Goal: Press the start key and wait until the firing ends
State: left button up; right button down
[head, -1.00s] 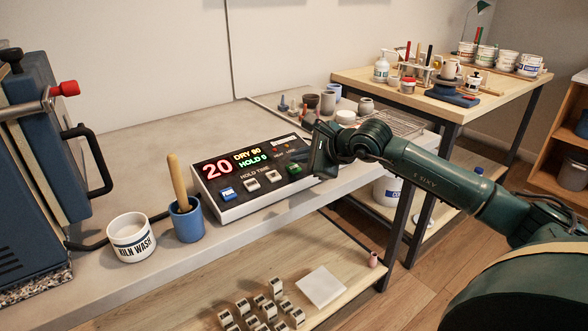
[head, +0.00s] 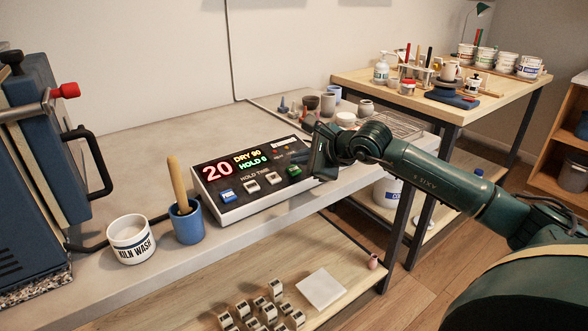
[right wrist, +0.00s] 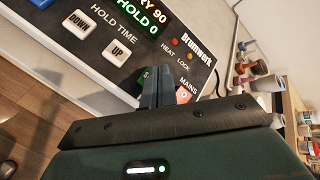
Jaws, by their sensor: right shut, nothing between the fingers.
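The control box (head: 235,208) sits on the grey bench, its display (head: 235,163) reading 20, DRY 90 and HOLD 0. Its front row has a blue key (head: 227,195), two white keys and a green key (head: 294,171) at the right end. My right gripper (right wrist: 158,76) is shut and empty, with its fingertips over the green key's area in the right wrist view. They hide most of that key and its label; I cannot tell whether they touch it. The red mains switch (right wrist: 184,97) shows beside the fingers. The blue kiln (head: 35,190) stands at the left. My left gripper is out of view.
A blue cup (head: 188,226) with a wooden-handled tool and a white KILN WASH pot (head: 131,240) stand left of the box. Small pots stand behind my right gripper. A wooden table (head: 440,105) with tools and tubs is at the back right.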

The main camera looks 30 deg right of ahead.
dwell(0.7)
jog(key=shift+f, duration=0.1)
jog(key=shift+w+f+b, duration=0.1)
jog(key=shift+f+b, duration=0.2)
jog(key=shift+b, duration=0.25)
jog(key=shift+w+f+b, duration=0.1)
jog(key=shift+f+b, duration=0.35)
jog(key=shift+b, duration=0.05)
dwell(0.4)
jog(key=shift+r, duration=0.15)
jog(key=shift+s+r, duration=0.2)
jog(key=shift+r, duration=0.45)
